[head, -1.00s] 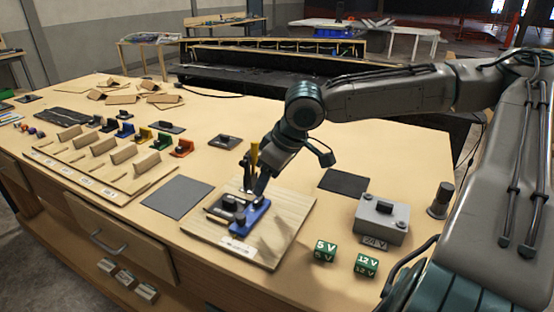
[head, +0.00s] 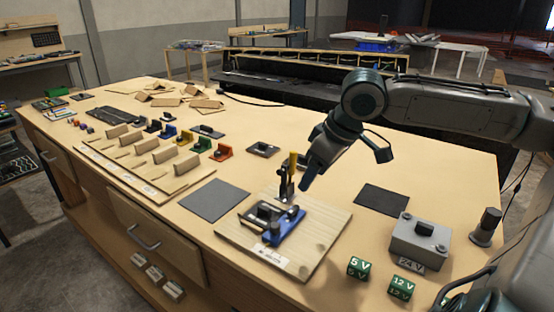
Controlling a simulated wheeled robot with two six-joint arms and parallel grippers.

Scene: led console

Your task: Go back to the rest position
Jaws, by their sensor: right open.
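My right gripper (head: 306,182) is open and empty. It points down just right of an upright black clamp with a yellow handle (head: 292,164), above the back of the wooden board (head: 318,246). A blue module (head: 288,226) with black parts sits in the fixture on this board, below and left of the gripper. The fingers are apart from the blue module. My left gripper is out of view.
A grey 24 V box (head: 420,240) and green 5 V (head: 358,267) and 12 V (head: 401,287) blocks stand at the right. A slotted wooden rack (head: 150,175) with coloured modules lies left. Dark mats (head: 212,200) flank the board.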

